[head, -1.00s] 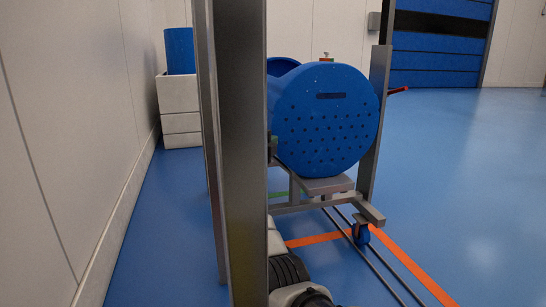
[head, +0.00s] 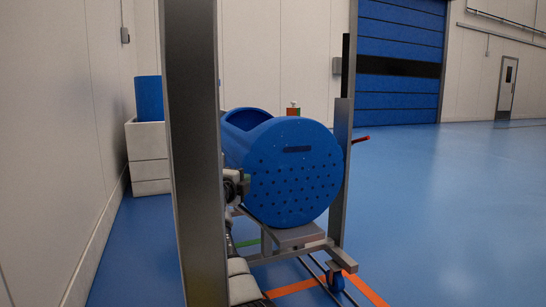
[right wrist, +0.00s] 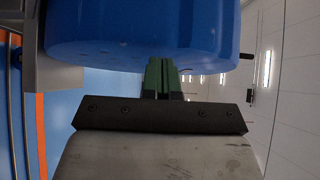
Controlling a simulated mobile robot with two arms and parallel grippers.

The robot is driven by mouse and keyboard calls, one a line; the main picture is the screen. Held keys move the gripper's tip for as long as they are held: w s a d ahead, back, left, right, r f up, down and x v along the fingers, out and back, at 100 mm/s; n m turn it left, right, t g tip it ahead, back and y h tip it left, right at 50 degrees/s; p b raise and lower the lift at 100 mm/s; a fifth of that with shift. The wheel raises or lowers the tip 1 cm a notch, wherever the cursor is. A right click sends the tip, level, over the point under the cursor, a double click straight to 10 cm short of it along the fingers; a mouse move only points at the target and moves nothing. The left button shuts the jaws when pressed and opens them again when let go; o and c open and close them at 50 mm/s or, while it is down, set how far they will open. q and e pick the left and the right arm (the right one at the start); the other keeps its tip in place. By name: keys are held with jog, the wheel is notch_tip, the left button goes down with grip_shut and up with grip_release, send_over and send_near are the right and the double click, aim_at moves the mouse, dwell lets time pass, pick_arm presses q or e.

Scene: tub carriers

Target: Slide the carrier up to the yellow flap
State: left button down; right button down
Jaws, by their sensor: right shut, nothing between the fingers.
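The carrier is a grey metal frame (head: 342,190) on casters. It bears a blue drum-shaped tub (head: 295,185) lying on its side, its perforated round end facing me. My right gripper (head: 244,183) is at the tub's left edge, partly hidden by the upright post. In the right wrist view its green fingers (right wrist: 162,76) are shut with nothing between them, tips up against or just short of the blue tub (right wrist: 140,35); I cannot tell if they touch. My left gripper is not in view. I see no yellow flap.
A grey upright post (head: 195,150) stands close in front. A pale block stack (head: 148,155) stands by the left wall. Floor at right is clear.

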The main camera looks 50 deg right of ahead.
jog(key=s+d+r+p, duration=0.3)
jog(key=s+r+p, duration=0.2)
jog(key=s, duration=0.5)
jog(key=shift+r+p, duration=0.35)
jog(key=shift+p, duration=0.1)
